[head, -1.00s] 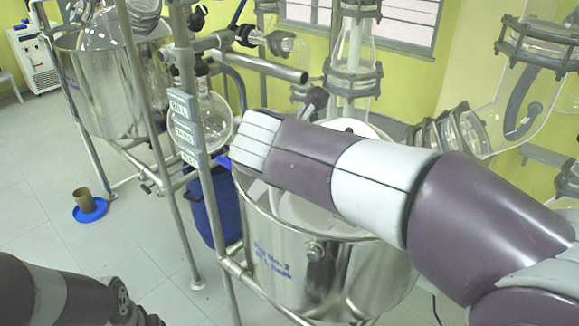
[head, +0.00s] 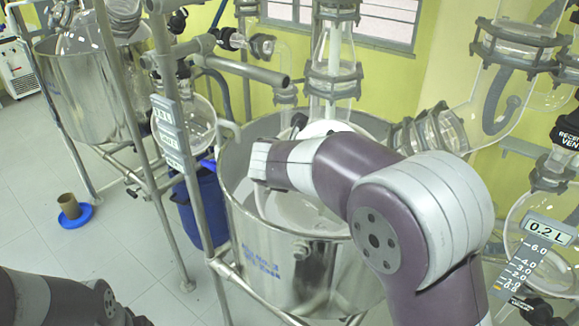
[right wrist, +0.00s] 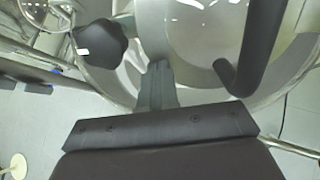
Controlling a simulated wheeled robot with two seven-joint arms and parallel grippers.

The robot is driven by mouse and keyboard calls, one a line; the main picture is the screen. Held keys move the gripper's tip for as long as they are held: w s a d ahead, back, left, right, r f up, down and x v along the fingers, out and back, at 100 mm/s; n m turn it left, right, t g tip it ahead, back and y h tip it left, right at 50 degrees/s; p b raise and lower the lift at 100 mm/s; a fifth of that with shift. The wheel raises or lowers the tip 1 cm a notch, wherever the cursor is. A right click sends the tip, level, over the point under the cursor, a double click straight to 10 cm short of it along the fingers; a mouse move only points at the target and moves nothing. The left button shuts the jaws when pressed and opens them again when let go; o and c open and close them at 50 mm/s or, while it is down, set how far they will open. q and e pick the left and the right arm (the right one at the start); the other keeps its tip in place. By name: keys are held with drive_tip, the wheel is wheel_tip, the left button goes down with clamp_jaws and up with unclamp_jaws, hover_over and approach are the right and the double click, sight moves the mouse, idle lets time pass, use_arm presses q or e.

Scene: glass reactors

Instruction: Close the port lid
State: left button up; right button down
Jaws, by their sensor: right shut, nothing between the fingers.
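The steel-jacketed reactor (head: 290,265) stands in the middle of the head view. A pale rounded top (head: 335,128) shows at its mouth, partly hidden by my right arm. I cannot make out the port lid for certain. In the right wrist view, my right gripper (right wrist: 158,68) is shut and empty, over the clear glass and pale top of the vessel. A black lobed knob (right wrist: 101,46) is to its left and a bent black bar (right wrist: 258,55) to its right, both apart from the fingertips. My left forearm shows at lower left in the head view, its gripper out of view.
Steel frame posts (head: 165,150) stand left of the reactor, with a second steel vessel (head: 85,90) behind. Glassware (head: 430,130) and a 0.2 L scale plate (head: 535,262) crowd the right. A blue drum (head: 200,205) stands beside the reactor. Floor at left is mostly clear.

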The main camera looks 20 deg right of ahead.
idle(0.3)
drive_tip(key=shift+x, duration=1.25)
drive_tip(key=shift+a, duration=0.2)
